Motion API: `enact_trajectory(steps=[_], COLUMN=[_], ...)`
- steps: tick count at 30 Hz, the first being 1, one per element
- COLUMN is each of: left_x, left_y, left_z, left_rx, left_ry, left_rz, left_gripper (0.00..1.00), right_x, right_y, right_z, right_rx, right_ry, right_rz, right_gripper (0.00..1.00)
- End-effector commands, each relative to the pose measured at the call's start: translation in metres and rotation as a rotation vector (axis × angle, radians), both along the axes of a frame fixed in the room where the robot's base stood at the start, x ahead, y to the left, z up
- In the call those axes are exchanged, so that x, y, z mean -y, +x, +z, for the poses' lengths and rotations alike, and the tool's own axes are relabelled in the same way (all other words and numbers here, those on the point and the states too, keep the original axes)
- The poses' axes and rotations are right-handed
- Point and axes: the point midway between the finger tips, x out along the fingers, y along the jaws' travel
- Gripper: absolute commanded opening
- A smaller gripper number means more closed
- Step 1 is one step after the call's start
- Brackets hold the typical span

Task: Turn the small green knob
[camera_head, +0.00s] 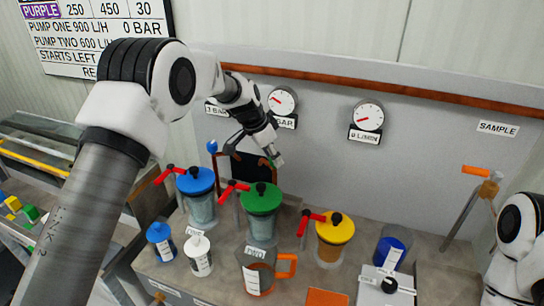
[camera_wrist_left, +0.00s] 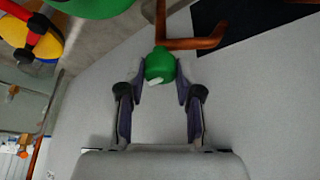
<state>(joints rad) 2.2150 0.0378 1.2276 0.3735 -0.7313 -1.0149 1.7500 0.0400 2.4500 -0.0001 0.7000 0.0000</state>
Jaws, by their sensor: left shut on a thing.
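The small green knob (camera_wrist_left: 160,66) sits between the two fingertips of my left gripper (camera_wrist_left: 159,84) in the left wrist view, with a small white mark on its side. The fingers touch it on both sides, so the gripper is shut on it. In the head view my left gripper (camera_head: 268,150) reaches to the back wall, and only a bit of the green knob (camera_head: 277,161) shows beside the fingers. A brown pipe (camera_wrist_left: 192,43) runs just beyond the knob in the wrist view. My right gripper is out of view; only part of its arm shows at the right edge.
Below stand a blue-lidded (camera_head: 195,181), a green-lidded (camera_head: 261,198) and a yellow-lidded vessel (camera_head: 335,229) with red levers. A small blue knob (camera_head: 212,146) is left of my gripper. Gauges (camera_head: 282,101) hang on the wall behind. A jug (camera_head: 257,272) stands in front.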

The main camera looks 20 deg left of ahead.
Motion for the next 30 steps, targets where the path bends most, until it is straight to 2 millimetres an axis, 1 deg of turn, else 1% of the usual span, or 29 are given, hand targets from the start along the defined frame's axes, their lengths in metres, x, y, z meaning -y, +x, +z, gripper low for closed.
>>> enact_trajectory(steps=[1,7,8,9,17,20,23,26,30], left_x=[0.001,0.001,0.001,0.001,0.001,-0.001,-0.004,-0.01,-0.019], left_y=[-0.003,-0.003,-0.003,-0.003,-0.001,-0.002,-0.005,-0.011,-0.022], left_z=[-0.005,-0.005,-0.005,-0.005,-0.002,0.002,0.016,0.037,0.071], left_rx=[-0.011,-0.012,-0.012,-0.011,-0.005,-0.003,-0.002,-0.002,-0.004], left_ry=[0.0,0.0,0.0,0.0,0.0,-0.001,-0.001,-0.001,-0.001], left_rz=[-0.002,-0.001,-0.001,-0.001,0.001,0.001,0.001,0.001,0.0], left_gripper=[0.0,0.0,0.45,0.59,0.59,0.59,0.59,0.59,0.59], right_x=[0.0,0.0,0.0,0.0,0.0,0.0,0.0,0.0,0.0], right_y=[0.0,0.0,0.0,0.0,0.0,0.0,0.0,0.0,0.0], right_z=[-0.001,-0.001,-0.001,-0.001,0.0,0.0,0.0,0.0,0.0], right_rx=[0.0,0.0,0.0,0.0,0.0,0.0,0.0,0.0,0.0], right_ry=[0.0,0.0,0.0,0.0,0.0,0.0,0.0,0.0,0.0], right_rz=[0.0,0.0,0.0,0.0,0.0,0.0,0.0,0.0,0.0], right_gripper=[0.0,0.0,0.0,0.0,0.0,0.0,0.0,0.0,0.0])
